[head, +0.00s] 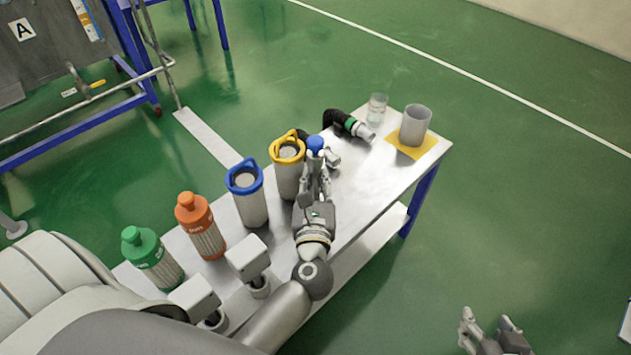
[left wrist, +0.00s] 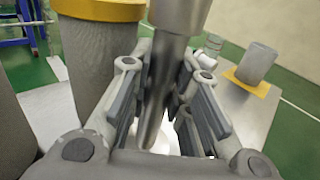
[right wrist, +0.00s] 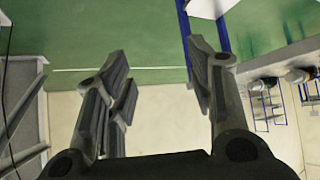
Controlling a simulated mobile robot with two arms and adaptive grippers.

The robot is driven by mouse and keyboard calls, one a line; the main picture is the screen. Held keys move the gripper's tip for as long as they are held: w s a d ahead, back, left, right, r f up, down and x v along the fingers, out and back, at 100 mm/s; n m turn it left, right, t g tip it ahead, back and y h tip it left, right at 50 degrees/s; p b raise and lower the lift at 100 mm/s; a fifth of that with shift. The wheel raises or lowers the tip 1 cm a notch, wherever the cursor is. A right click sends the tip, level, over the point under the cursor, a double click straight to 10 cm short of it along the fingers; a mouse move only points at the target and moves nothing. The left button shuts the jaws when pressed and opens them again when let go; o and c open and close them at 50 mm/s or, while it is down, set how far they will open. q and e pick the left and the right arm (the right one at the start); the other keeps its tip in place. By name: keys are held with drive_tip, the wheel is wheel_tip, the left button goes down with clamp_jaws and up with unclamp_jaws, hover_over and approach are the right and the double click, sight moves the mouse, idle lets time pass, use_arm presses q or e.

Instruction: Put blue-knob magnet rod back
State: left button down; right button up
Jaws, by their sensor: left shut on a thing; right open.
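The blue-knob magnet rod (head: 316,143) shows its blue knob above my left gripper (head: 318,172) in the head view. My left gripper is shut on the rod; in the left wrist view the grey metal rod (left wrist: 157,95) stands slightly tilted between the fingers (left wrist: 160,110). Its lower end is hard to make out. Right beside it is the yellow-rimmed grey canister (head: 287,168), which also fills the upper left of the left wrist view (left wrist: 92,50). My right gripper (head: 490,322) is open and empty, off the table over the green floor.
A blue-rimmed canister (head: 248,195), an orange-capped bottle (head: 201,226) and a green-capped bottle (head: 152,258) line the table (head: 375,185). A grey cup (head: 415,125) stands on a yellow mat (head: 427,148).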

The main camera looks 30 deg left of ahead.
use_arm(q)
drive_tip(key=shift+f, duration=0.1)
idle(0.3)
drive_tip(key=shift+f, duration=0.1)
drive_tip(key=c, duration=1.6)
unclamp_jaws()
drive_tip(key=shift+c, duration=0.2)
